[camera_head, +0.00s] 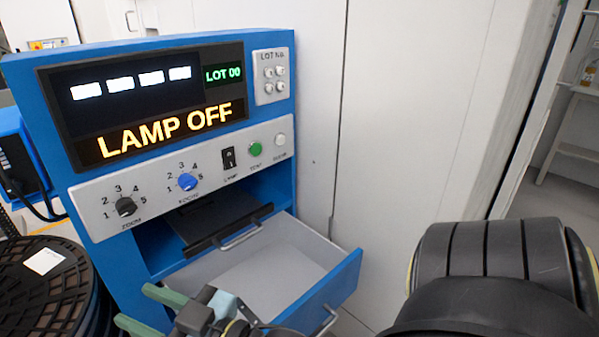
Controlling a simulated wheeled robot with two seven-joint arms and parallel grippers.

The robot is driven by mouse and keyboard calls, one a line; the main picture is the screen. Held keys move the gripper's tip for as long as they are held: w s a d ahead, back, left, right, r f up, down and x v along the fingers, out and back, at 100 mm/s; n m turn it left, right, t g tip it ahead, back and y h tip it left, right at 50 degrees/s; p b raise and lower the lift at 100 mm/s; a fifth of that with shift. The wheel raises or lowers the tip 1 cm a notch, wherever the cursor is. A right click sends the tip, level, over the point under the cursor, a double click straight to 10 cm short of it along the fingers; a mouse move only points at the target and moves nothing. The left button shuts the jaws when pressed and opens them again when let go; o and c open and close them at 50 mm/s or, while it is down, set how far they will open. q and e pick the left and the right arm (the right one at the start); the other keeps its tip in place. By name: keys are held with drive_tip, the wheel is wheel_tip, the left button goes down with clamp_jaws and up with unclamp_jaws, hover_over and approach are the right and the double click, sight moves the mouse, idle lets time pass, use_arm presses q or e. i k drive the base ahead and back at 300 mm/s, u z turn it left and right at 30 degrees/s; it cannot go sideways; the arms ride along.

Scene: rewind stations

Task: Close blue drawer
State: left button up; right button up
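The blue drawer (338,283) is pulled out of the lower part of the blue machine (52,110). Its pale grey inside shows and looks empty. A metal handle (326,321) is on its front, partly cut off by the picture's lower edge. My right gripper (136,305) is at the bottom, left of the drawer front, with its two green fingers pointing left and spread apart. Nothing shows between them. It overlaps the near left part of the drawer in the picture; I cannot tell whether it touches. My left gripper is not in view.
A dark tray (212,218) with a metal handle sits above the drawer. The machine's panel has knobs and a display reading "LAMP OFF". Black reels (40,290) stand at the lower left. A white wall (420,110) is behind; shelves (570,150) stand at the right.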

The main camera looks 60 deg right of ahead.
sight(291, 276)
drive_tip(key=z, duration=1)
drive_tip(key=i, duration=0.35)
drive_tip(key=z, duration=0.7)
